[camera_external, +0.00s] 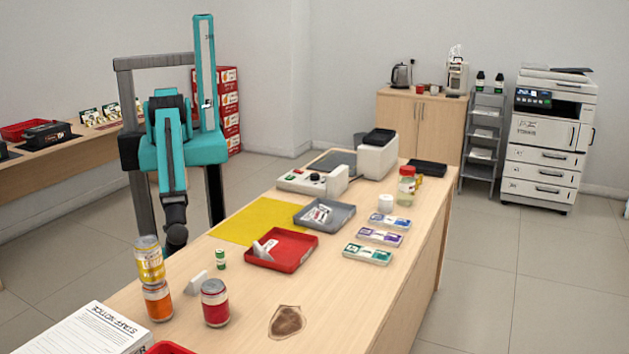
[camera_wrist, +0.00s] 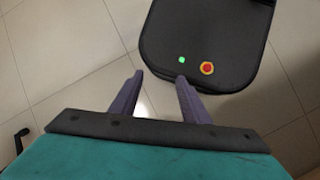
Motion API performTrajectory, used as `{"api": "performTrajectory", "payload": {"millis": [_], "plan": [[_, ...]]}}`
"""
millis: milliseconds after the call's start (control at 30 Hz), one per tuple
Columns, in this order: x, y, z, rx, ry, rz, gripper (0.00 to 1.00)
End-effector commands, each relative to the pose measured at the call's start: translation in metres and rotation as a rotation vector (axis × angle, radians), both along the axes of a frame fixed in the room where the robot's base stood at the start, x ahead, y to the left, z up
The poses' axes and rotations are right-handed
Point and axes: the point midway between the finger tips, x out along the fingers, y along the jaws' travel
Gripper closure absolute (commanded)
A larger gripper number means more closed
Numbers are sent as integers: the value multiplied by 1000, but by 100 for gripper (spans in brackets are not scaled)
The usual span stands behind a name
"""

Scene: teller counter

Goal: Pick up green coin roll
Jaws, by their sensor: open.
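The green coin roll (camera_external: 221,259) is a small upright cylinder with a pale band. It stands on the wooden counter (camera_external: 330,290), left of the red tray and behind the red can. My arm hangs over the counter's left side, and my gripper is hidden in the external view. In the wrist view my gripper (camera_wrist: 158,79) shows two dark purple fingers spread apart with nothing between them. They point at the tiled floor and my black base, so the coin roll does not show there.
A red can (camera_external: 215,302) and stacked yellow and orange cans (camera_external: 157,302) stand near the roll. A small white block (camera_external: 196,283) is between them. The red tray (camera_external: 300,264) holds a white item. A yellow mat (camera_external: 255,220) lies behind. Notice papers (camera_external: 95,330) lie front left.

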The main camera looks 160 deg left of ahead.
Motion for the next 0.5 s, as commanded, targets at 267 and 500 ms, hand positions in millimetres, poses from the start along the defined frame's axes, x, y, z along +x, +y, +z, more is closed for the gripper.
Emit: {"api": "performTrajectory", "payload": {"millis": [267, 500], "plan": [[43, -63, 74, -186, 1, 222, 58], [71, -98, 124, -313, 14, 347, 58]]}}
